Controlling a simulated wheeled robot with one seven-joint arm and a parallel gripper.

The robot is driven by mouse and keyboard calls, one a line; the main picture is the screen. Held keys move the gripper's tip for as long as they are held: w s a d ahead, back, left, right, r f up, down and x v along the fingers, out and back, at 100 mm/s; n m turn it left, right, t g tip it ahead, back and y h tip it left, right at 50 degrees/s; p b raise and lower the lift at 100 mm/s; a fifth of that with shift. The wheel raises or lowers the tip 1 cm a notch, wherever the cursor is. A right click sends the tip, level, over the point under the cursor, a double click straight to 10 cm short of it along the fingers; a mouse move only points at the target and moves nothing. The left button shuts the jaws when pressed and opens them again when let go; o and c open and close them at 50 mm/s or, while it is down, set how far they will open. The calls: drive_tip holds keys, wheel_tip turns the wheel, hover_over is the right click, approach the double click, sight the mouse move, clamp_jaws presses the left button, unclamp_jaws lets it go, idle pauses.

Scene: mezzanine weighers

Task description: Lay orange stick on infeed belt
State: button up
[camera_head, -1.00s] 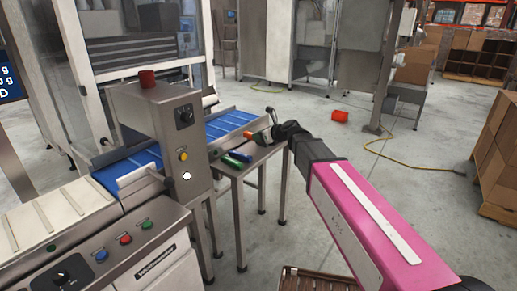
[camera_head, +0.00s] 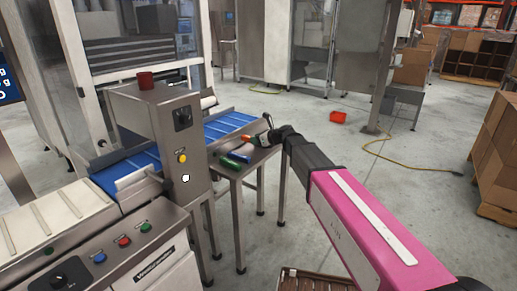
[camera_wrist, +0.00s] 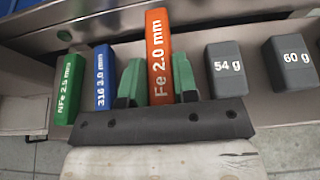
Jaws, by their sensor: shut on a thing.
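The orange stick (camera_wrist: 158,50), marked "Fe 2.0 mm", stands between the green fingers of my gripper (camera_wrist: 157,82) in the wrist view. The fingers are shut on its sides. Whether it still touches the surface under it, I cannot tell. In the head view my gripper (camera_head: 264,137) is over the small steel side table (camera_head: 258,157), and the orange stick is only a small spot there. The blue belt (camera_head: 222,126) runs behind that table and through the upright housing, showing again to its left (camera_head: 127,172).
Beside the held stick are a green stick (camera_wrist: 69,88) and a blue stick (camera_wrist: 104,82) on the left, and grey weights marked 54 g (camera_wrist: 226,70) and 60 g (camera_wrist: 291,64) on the right. The steel housing (camera_head: 165,140) rises over the belt. A red bin (camera_head: 338,117) is on the floor.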

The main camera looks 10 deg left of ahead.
sight(259, 152)
drive_tip(key=shift+w+d+f, duration=0.35)
drive_tip(key=shift+w+f, duration=0.1)
drive_tip(key=shift+w, duration=0.15)
drive_tip(key=shift+f, duration=1.95)
drive_tip(key=shift+f, duration=0.15)
drive_tip(key=o, duration=0.9)
drive_tip(key=shift+o, duration=0.2)
